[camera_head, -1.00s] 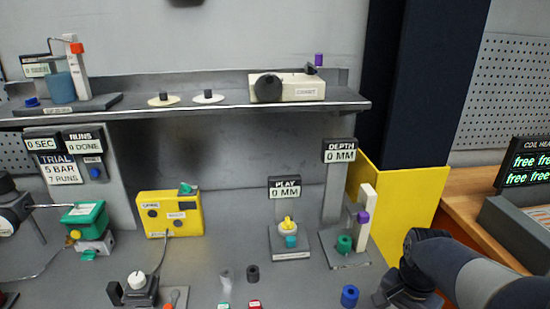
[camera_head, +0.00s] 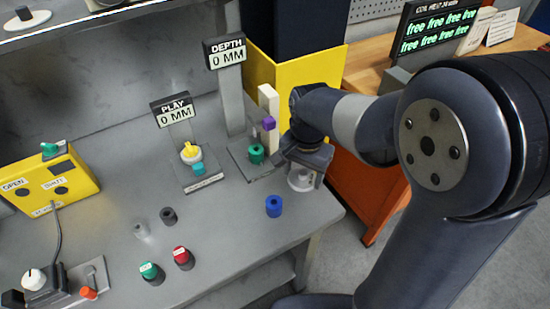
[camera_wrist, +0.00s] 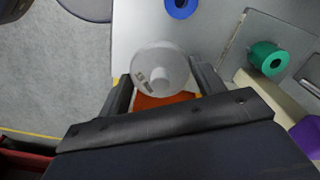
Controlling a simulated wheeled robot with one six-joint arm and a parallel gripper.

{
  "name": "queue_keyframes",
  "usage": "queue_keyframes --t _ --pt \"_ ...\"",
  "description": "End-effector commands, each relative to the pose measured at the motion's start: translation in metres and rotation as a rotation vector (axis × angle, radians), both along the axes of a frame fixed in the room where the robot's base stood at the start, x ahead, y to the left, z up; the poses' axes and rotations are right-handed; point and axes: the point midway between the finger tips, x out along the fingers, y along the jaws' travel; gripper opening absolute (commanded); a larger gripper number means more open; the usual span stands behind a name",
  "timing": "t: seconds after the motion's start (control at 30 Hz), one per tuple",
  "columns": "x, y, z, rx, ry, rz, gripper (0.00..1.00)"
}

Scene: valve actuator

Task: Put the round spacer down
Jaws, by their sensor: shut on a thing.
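The round spacer is a pale, translucent grey-white disc with a raised centre and a small dark label. It shows in the wrist view (camera_wrist: 157,66) between the two dark fingers of my gripper (camera_wrist: 163,86), which is shut on it. In the head view the spacer (camera_head: 300,182) hangs below my gripper (camera_head: 303,166), at the right end of the grey bench (camera_head: 232,240). Whether its underside touches the bench I cannot tell.
A blue ring (camera_head: 274,206) stands just left of the spacer. Red (camera_head: 181,256) and green (camera_head: 149,270) pieces stand front left. The bench's right edge is close.

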Motion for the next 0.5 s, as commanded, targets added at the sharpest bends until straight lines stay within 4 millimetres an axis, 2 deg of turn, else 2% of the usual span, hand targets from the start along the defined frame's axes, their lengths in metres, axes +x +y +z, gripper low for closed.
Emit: queue_keyframes --t 0.2,0.5 --pt "-0.001 0.000 -0.041 -0.002 0.008 0.000 0.37" --pt "-0.001 -0.001 -0.075 -0.002 0.007 0.000 0.37"
